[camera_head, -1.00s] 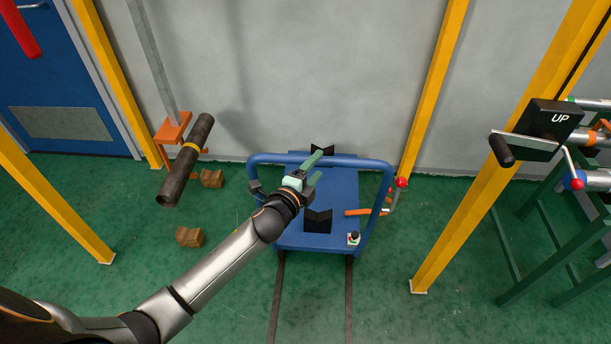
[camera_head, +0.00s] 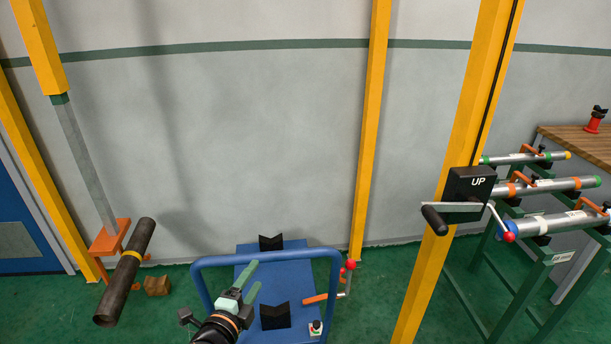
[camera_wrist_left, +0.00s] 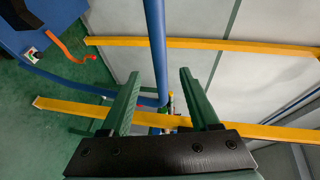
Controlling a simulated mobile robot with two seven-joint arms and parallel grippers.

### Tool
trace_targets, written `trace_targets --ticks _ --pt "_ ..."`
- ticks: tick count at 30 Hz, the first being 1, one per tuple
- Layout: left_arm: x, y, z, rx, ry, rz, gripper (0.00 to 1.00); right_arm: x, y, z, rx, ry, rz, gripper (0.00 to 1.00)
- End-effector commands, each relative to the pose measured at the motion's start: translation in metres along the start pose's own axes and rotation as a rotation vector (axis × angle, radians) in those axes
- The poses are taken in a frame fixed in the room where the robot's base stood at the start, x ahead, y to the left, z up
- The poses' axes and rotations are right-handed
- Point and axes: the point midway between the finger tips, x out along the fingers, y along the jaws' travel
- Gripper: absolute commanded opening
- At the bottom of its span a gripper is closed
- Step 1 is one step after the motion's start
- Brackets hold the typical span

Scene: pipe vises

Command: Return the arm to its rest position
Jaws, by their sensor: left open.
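My left gripper (camera_head: 247,281) shows in the head view in front of the blue cart (camera_head: 246,252), coming in from the bottom. Its two green fingers are apart with nothing between them in that view. In the left wrist view the gripper (camera_wrist_left: 160,98) has its fingers spread wide. A blue tube of the cart's handle (camera_wrist_left: 156,40) runs past beyond the fingers there; I cannot tell how near it is. My right gripper is not in view.
Black V-blocks (camera_head: 276,316) sit on the cart. A dark pipe with a yellow band (camera_head: 126,270) rests on an orange support (camera_head: 108,238) at left. Yellow posts (camera_head: 371,130) stand behind. A crank box marked UP (camera_head: 469,186) and a green rack with pipes (camera_head: 545,187) stand at right.

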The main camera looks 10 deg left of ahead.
Motion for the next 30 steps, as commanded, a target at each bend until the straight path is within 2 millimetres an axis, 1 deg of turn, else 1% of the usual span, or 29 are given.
trace_targets --ticks 2,5,6,8,9,11,12,15,18,21,24,30 --pt "-0.008 0.015 -0.002 -0.064 -0.001 0.032 0.62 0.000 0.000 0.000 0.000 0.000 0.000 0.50" --pt "-0.030 0.054 -0.006 -0.258 -0.013 0.117 0.62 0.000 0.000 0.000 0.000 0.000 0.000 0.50" --pt "-0.043 0.074 -0.008 -0.365 -0.026 0.161 0.62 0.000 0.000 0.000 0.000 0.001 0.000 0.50" --pt "-0.067 0.105 -0.012 -0.545 -0.056 0.232 0.62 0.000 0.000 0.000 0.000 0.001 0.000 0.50" --pt "-0.084 0.125 -0.015 -0.667 -0.084 0.277 0.62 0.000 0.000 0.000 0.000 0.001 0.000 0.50" --pt "-0.110 0.151 -0.019 -0.844 -0.130 0.338 0.62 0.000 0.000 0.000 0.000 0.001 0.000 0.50" --pt "-0.127 0.166 -0.021 -0.954 -0.166 0.374 0.62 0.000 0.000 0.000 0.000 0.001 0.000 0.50" --pt "-0.165 0.195 -0.027 -1.188 -0.255 0.440 0.62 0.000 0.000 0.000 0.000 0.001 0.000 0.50" --pt "-0.191 0.213 -0.030 -1.347 -0.327 0.478 0.62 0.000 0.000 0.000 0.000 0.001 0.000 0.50" --pt "-0.205 0.221 -0.032 -1.432 -0.368 0.494 0.62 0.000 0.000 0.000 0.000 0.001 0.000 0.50" --pt "-0.209 0.224 -0.033 -1.457 -0.380 0.498 0.62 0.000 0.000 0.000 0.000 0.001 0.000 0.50" --pt "-0.209 0.223 -0.033 -1.454 -0.379 0.498 0.62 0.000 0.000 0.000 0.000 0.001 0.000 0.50"
